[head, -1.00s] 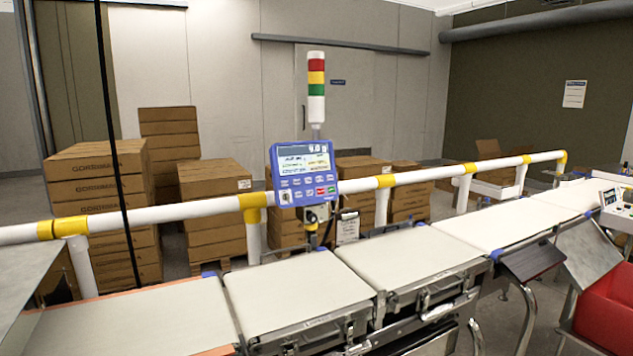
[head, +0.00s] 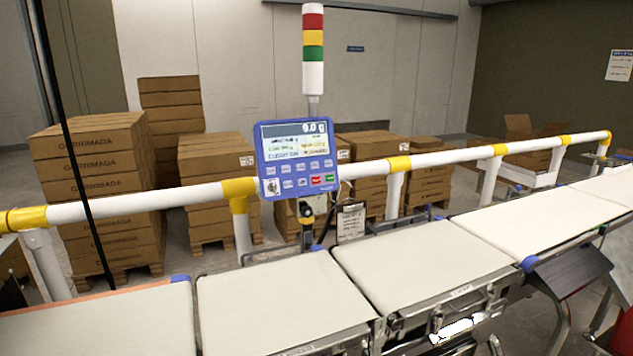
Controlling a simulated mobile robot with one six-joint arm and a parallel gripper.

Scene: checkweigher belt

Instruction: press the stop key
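The blue control panel (head: 296,160) stands upright behind the belt, at the middle of the head view. Its screen shows a weight reading. Below the screen are rows of small keys, with a red key (head: 315,181) and a green key (head: 330,179) side by side at the lower right. The lettering on these keys is too small to read, so I cannot tell from it which is the stop key. My gripper is not in the picture.
White belt sections (head: 282,303) run across the foreground. A white and yellow guard rail (head: 140,198) passes behind the panel. A red, yellow and green signal tower (head: 313,50) rises above it. Stacked cartons (head: 92,190) stand behind the rail. A clipboard (head: 351,222) hangs right of the panel.

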